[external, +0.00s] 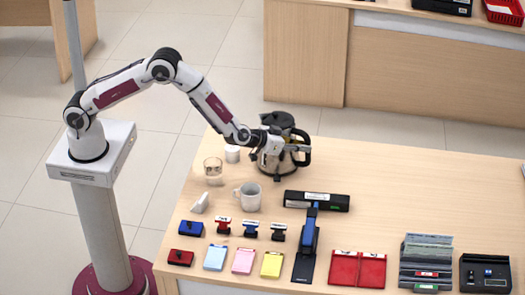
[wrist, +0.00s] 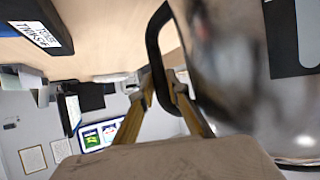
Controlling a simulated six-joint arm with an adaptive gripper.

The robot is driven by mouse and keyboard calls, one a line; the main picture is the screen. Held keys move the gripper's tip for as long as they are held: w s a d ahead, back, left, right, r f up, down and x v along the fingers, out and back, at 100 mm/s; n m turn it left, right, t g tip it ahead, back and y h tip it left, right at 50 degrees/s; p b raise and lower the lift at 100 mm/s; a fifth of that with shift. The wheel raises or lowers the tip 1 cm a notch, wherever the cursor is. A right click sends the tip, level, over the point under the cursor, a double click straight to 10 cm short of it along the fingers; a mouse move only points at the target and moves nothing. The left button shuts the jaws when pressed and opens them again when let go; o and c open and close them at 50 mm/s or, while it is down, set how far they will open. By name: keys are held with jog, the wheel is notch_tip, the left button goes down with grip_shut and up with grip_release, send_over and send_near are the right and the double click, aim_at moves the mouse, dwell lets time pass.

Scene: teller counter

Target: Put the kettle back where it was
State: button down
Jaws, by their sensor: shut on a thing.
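The kettle (external: 271,163), steel with a black lid and a black handle, is upright at the back left part of the counter in the external view. I cannot tell if its bottom touches the counter. My gripper (external: 292,147) reaches across the kettle to its handle on the right side. In the wrist view, my gripper's two fingers (wrist: 162,88) are shut on the black handle (wrist: 153,42), with the blurred kettle body (wrist: 225,60) close on the right. The spot where the kettle was before is not marked in these frames.
A black box (external: 317,201) lies in front right. Several stamps and pads fill the front. The counter (external: 400,180) is clear right of the kettle.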

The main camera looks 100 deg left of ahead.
jog(key=shift+w+r, duration=0.1)
jog(key=shift+r, duration=0.1)
jog(key=c, duration=2.4)
grip_release()
jog(key=shift+f, duration=0.25)
jog(key=o, duration=0.4)
jog(key=shift+o, duration=0.2)
jog(key=shift+s+r, duration=0.1)
jog(key=shift+s, duration=0.1)
jog(key=v, duration=1.1)
jog(key=shift+s+d+r, duration=0.2)
jog(key=shift+s+d, duration=0.05)
